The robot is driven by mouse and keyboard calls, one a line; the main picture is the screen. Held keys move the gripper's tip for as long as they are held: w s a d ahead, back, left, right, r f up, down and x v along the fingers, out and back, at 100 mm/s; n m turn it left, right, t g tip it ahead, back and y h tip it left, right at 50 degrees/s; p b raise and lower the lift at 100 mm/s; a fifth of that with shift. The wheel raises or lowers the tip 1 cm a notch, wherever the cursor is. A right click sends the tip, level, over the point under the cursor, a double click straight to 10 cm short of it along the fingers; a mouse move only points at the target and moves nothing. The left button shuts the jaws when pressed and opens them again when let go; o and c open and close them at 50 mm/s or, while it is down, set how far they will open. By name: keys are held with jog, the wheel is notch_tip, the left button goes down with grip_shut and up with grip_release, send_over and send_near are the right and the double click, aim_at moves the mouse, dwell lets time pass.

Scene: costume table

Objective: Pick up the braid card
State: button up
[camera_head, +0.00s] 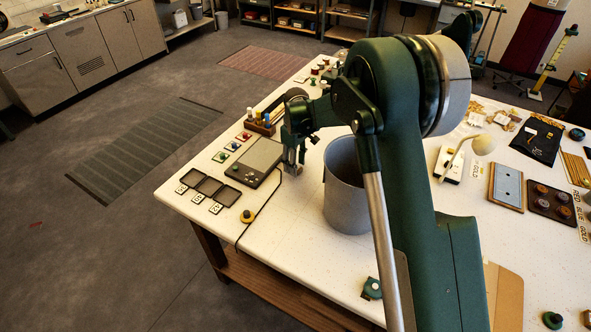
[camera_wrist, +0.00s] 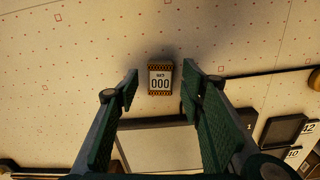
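My gripper (camera_wrist: 160,82) is open, with one green finger on each side of the card in the picture. I see no contact between fingers and card. In the head view, my gripper (camera_head: 293,165) points down between the flat grey device and the grey bin. I cannot make out the card there; the gripper or bin may hide it.
The tall grey bin (camera_head: 346,195) stands close right of my gripper. The flat device (camera_head: 252,160) lies left, with a dark cable. A wooden block with bottles (camera_head: 259,126) stands behind. Dotted tabletop around the card is clear.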

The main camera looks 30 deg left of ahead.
jog(key=shift+f, duration=0.55)
jog(key=c, duration=0.9)
